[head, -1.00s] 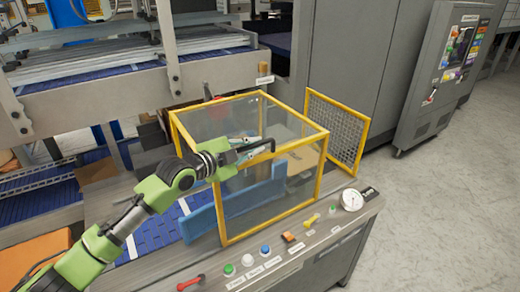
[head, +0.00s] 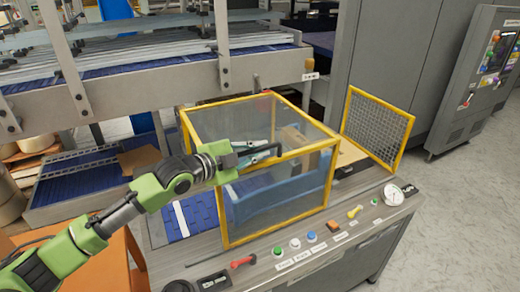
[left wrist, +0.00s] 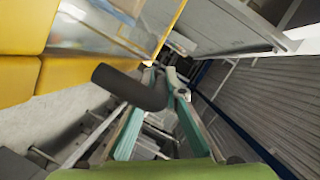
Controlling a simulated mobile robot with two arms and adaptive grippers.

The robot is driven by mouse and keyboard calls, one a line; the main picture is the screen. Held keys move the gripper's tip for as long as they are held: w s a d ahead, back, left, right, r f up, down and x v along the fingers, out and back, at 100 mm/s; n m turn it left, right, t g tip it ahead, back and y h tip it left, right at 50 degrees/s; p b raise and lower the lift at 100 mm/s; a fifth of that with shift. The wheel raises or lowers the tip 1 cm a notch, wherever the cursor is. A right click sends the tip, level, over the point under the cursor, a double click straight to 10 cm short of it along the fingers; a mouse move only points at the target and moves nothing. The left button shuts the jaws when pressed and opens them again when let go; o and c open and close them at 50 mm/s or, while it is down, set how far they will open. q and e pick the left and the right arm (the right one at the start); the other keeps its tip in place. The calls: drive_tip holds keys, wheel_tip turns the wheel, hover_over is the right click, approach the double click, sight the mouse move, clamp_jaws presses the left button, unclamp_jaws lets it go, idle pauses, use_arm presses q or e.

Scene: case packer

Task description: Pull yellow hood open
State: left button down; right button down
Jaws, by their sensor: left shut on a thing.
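The yellow hood (head: 333,180) is a clear box with a yellow frame, standing over the machine bed in the head view. A dark bar handle (head: 268,158) sits at its top near edge. My left gripper (head: 250,153) comes in from the left and is shut on this handle. In the left wrist view, the thick dark handle (left wrist: 125,86) crosses at the teal fingers (left wrist: 165,82), and the yellow frame (left wrist: 65,78) is at upper left. The exact finger contact is partly hidden. My right gripper is not in view.
A yellow-framed mesh panel (head: 378,128) stands right of the hood. A blue guard (head: 285,200) shows through the hood. The console front carries a red lever (head: 243,262), several buttons and a gauge (head: 393,195). A conveyor (head: 150,75) runs behind. Floor is clear at right.

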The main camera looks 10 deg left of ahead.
use_arm(q)
drive_tip(key=c, duration=2.1)
unclamp_jaws()
drive_tip(key=v, duration=1.1)
drive_tip(key=shift+s+a+r, duration=0.1)
drive_tip(key=shift+s+a, duration=0.1)
drive_tip(key=shift+s, duration=0.15)
